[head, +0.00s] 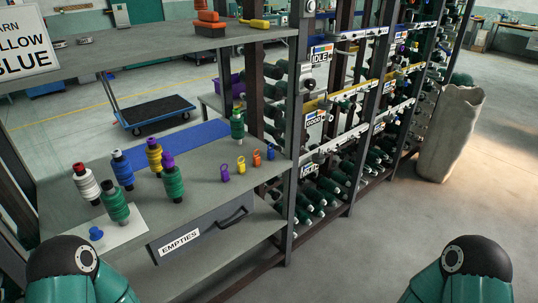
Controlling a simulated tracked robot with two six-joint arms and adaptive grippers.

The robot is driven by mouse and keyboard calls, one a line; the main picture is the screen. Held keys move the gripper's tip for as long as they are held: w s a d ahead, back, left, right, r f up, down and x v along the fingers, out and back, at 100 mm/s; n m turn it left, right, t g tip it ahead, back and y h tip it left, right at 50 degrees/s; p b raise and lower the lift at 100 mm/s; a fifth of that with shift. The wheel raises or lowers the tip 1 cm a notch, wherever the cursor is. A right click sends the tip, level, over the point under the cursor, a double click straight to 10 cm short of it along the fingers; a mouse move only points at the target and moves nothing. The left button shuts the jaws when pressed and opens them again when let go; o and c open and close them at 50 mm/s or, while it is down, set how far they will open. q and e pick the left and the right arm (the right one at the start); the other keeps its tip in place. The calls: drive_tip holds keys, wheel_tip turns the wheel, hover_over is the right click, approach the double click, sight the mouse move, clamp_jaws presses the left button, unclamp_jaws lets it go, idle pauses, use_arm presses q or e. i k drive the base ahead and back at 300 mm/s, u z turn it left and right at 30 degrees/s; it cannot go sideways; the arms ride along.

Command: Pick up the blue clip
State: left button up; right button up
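The blue clip (271,152) stands on the grey shelf top near its right end. It is the far right one in a slanting row with an orange clip (256,159), a yellow clip (241,166) and a purple clip (225,173). The clips stand apart from each other, and nothing covers the blue one. Teal links of my two arms show at the bottom left and bottom right corners. Neither gripper is in view.
Several yarn spools, such as a green spool (173,183), stand left of the clips. A green spool (237,124) stands behind them. A drawer marked EMPTIES (203,228) hangs below. An upper shelf (150,50) overhangs the back. A dark post borders the right end.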

sight(270, 152)
drive_tip(key=z, duration=0.05)
drive_tip(key=i, duration=1.1)
drive_tip(key=u, duration=2.7)
drive_tip(key=k, duration=1.65)
